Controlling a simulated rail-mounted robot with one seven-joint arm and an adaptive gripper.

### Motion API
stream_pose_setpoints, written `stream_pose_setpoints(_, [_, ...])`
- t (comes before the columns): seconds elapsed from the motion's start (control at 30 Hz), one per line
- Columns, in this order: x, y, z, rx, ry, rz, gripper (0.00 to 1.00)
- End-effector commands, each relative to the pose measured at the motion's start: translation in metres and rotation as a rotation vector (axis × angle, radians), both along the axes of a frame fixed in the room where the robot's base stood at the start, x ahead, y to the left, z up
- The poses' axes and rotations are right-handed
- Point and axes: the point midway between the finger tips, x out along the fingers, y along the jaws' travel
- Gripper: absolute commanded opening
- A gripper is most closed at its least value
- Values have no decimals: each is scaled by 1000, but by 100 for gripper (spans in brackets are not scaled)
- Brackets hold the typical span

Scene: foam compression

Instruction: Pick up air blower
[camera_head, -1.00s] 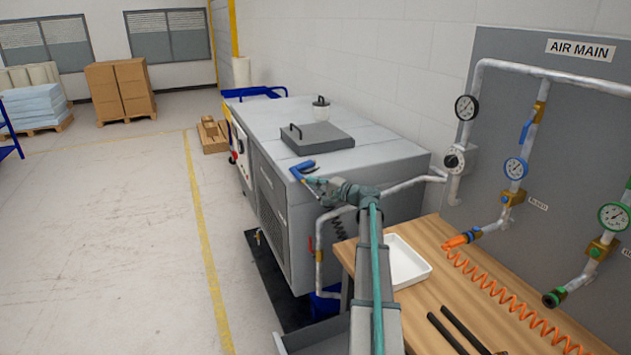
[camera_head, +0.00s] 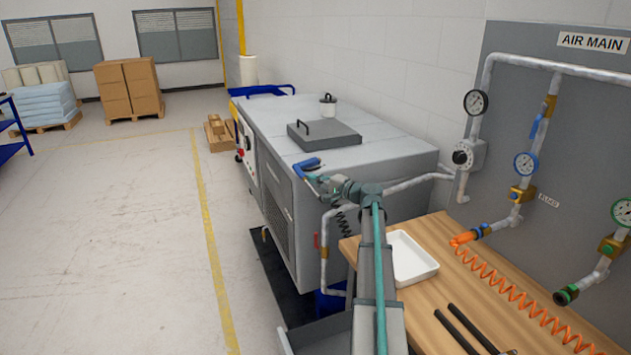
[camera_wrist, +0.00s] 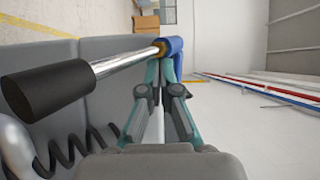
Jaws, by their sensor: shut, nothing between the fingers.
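The air blower appears to be the blue piece (camera_head: 308,165) at the near top edge of the grey machine. In the wrist view the blue piece (camera_wrist: 174,45) is joined through a brass collar to a silver tube (camera_wrist: 125,62), with a thick black cylinder (camera_wrist: 48,88) at the near end. My gripper (camera_head: 320,181) is right beside the blue piece. In the wrist view my gripper (camera_wrist: 163,70) has its fingertips just below the blue piece and collar. The fingers are shut with nothing held. Whether the tips touch the blower is unclear.
The grey machine (camera_head: 285,215) fills the middle, with a flat lidded plate (camera_head: 323,136) on top. A black coiled hose (camera_wrist: 75,150) hangs by its side. A wooden bench (camera_head: 425,295) with a white tray (camera_head: 412,260) stands right.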

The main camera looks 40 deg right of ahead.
Motion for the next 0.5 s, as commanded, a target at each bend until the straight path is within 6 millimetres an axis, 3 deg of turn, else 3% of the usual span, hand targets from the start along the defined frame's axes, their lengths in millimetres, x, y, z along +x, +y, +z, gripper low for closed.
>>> stream_pose_setpoints(0.23, [-14,-4,0,0,0,-2,0])
stream_pose_setpoints(0.5, [-61,-19,0,0,0,-3,0])
